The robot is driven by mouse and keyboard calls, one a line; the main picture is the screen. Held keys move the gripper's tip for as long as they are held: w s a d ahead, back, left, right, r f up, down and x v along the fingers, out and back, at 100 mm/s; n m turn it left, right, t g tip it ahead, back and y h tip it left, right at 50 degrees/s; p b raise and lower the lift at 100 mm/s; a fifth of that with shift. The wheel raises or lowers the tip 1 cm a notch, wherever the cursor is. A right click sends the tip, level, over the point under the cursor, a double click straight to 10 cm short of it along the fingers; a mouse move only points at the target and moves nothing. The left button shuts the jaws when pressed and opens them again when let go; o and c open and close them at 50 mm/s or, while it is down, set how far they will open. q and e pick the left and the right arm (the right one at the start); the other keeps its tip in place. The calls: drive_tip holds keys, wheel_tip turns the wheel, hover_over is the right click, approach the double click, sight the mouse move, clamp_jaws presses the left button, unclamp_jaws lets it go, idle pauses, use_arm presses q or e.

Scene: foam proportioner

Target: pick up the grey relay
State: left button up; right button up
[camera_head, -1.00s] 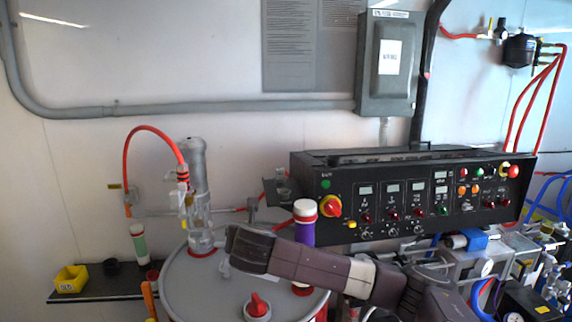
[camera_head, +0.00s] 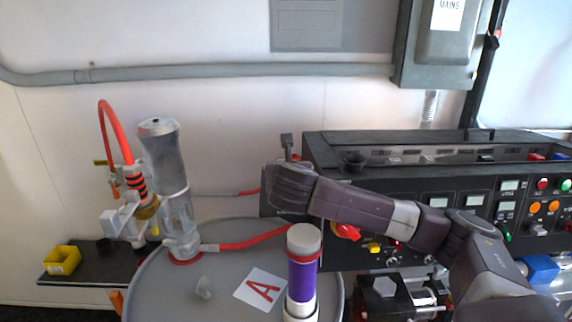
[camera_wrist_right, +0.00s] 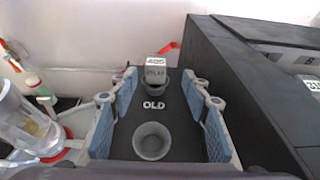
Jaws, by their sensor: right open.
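The grey relay (camera_wrist_right: 156,70) is a small block with a pale top and printed letters. In the right wrist view it stands upright at the far end of a black shelf (camera_wrist_right: 181,151), in or just behind a dark round socket (camera_wrist_right: 153,86). The word OLD is printed nearer to me. My right gripper (camera_wrist_right: 164,88) is open, its blue-padded fingers on either side of the shelf, with the relay ahead between the tips and not gripped. In the head view my right gripper (camera_head: 288,170) is at the control box's left end; I cannot make out the relay there.
An empty grey cup (camera_wrist_right: 152,141) is on the shelf close to me. The black control box (camera_wrist_right: 245,85) rises close on the right. A clear cylinder (camera_wrist_right: 27,118) stands left. Below are a grey drum (camera_head: 165,290) and a purple-banded cylinder (camera_head: 302,275).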

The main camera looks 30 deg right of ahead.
drive_tip(key=shift+w+d+f+p, duration=0.1)
drive_tip(key=shift+w+p, duration=0.2)
drive_tip(key=shift+w, duration=0.2)
drive_tip(key=p+x, duration=0.2)
drive_tip(key=x, duration=0.2)
drive_tip(key=shift+w, duration=0.25)
drive_tip(key=shift+w+d+f, duration=0.15)
drive_tip(key=shift+w+f, duration=0.05)
drive_tip(key=shift+w, duration=0.1)
clamp_jaws()
